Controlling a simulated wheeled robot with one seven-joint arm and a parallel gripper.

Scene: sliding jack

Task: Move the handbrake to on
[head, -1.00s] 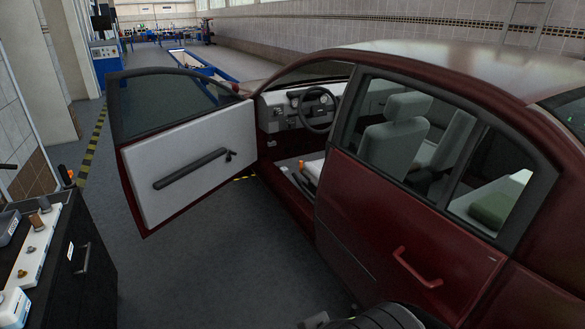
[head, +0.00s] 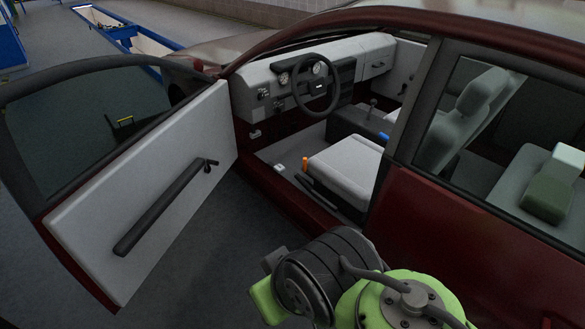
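The car's front door stands open, showing the driver's seat (head: 343,165). A lever with an orange tip (head: 305,162) stands at the seat's near side, by the door sill. A small blue piece (head: 384,136) shows beside the centre console (head: 352,121), partly hidden by the seat. A gear lever (head: 373,104) rises from the console. I cannot tell for sure which of these is the handbrake, nor its position. Green and black parts of my arm show at the bottom, outside the car. My gripper's fingers are not seen.
The open door (head: 150,195) stands on the left with its dark handle bar. The steering wheel (head: 317,86) sits ahead of the seat. The red rear door (head: 430,235) is shut on the right. The door opening above the sill (head: 290,200) is clear.

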